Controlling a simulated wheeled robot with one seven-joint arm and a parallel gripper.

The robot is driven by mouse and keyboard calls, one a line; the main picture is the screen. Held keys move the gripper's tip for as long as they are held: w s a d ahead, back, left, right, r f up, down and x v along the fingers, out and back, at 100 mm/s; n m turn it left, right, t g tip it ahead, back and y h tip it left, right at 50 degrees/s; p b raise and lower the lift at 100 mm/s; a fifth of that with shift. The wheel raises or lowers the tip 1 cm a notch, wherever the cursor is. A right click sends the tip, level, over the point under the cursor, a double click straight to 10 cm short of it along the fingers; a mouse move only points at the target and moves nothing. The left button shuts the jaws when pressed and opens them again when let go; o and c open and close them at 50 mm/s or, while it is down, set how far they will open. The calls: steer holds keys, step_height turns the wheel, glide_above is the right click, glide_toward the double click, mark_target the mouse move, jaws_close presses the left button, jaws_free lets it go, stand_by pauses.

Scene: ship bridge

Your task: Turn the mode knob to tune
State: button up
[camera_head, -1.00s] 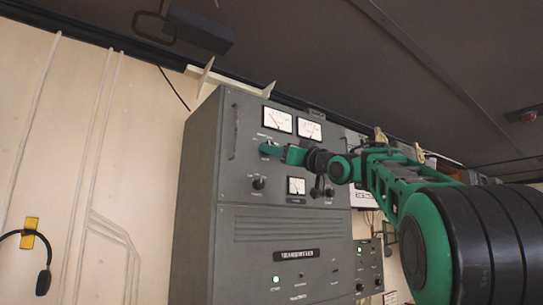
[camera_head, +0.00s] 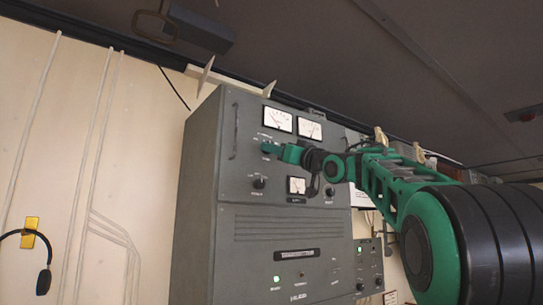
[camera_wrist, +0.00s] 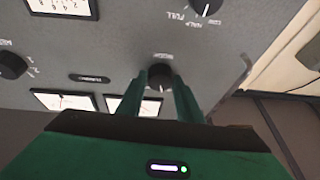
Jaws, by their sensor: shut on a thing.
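The mode knob (camera_wrist: 158,76) is a small black round knob on the grey transmitter front (camera_head: 240,222), with printed marks around it too small to read. In the wrist view my gripper (camera_wrist: 160,88) has one green finger on each side of the knob and is shut on it. A short white pointer line shows on the knob; which label it points to I cannot tell. In the head view my gripper (camera_head: 269,149) reaches the upper left of the panel, below the meters, and hides the knob.
A power knob (camera_head: 259,183) sits below my gripper, and it also shows in the wrist view (camera_wrist: 205,6). Another knob (camera_head: 329,192) is to the right. Two meters (camera_head: 278,120) are above. A headset (camera_head: 40,262) hangs on the left wall.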

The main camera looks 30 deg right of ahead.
steer(key=shift+a+m+h, duration=0.25)
steer(key=shift+m+h, duration=1.15)
steer(key=shift+m, duration=1.15)
steer(key=shift+a+m+h, duration=0.2)
steer(key=shift+m+h, duration=1.2)
steer(key=shift+m, duration=1.45)
steer(key=o, duration=1)
steer(key=shift+o, duration=0.2)
steer(key=shift+s, duration=0.1)
steer(key=v, duration=1)
steer(key=shift+s, duration=0.3)
steer(key=shift+a, duration=0.1)
